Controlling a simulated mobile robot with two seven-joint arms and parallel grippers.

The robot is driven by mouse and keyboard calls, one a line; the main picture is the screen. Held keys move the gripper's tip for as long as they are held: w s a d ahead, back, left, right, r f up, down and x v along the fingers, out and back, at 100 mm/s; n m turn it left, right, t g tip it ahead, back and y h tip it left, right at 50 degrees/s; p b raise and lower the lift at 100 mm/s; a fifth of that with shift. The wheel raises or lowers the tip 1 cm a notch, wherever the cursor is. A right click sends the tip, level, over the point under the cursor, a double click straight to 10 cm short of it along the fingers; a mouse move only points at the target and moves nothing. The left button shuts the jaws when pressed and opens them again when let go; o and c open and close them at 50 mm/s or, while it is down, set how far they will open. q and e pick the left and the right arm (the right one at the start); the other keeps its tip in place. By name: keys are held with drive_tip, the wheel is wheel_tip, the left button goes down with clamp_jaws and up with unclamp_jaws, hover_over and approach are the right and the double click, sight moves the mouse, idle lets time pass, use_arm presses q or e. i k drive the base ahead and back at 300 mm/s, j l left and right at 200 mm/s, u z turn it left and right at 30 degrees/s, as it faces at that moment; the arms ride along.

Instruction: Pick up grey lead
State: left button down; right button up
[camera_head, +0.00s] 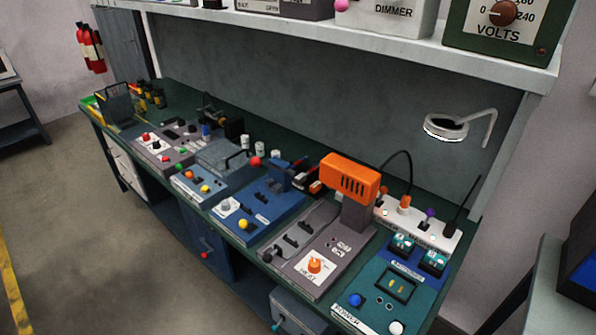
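I cannot single out a grey lead with certainty. A dark lead (409,160) arcs up from an orange plug (404,204) in the white power strip (388,216) at the bench's back right. A second dark lead (462,201) rises at a slant from the strip's right end. A thin dark line (238,156) shows on the blue-grey box near the middle; I cannot tell whether it is a lead or a handle. Neither of my grippers is in view.
The green-topped bench (180,94) is crowded with devices, leaving little free room. An orange-headed grey unit (350,175) stands tall near the power strip. A teal power unit (372,318) is at the front right. A shelf (400,47) and ring lamp (445,127) overhang the back.

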sight(299, 180)
drive_tip(key=i+j+z, duration=0.1)
drive_tip(key=j, duration=0.25)
drive_tip(key=i+j, duration=0.25)
drive_tip(key=j, duration=0.15)
drive_tip(key=i+j+z, duration=0.15)
drive_tip(key=j, duration=0.2)
drive_tip(key=i+j, duration=0.2)
drive_tip(key=j, duration=0.2)
drive_tip(key=i+j+z, duration=0.15)
drive_tip(key=j, duration=0.25)
drive_tip(key=i+j, duration=0.15)
drive_tip(key=j, duration=0.25)
drive_tip(key=i+j+z, duration=0.15)
drive_tip(key=j, duration=0.3)
drive_tip(key=i+j, duration=0.1)
drive_tip(key=j, duration=0.3)
drive_tip(key=z, duration=0.05)
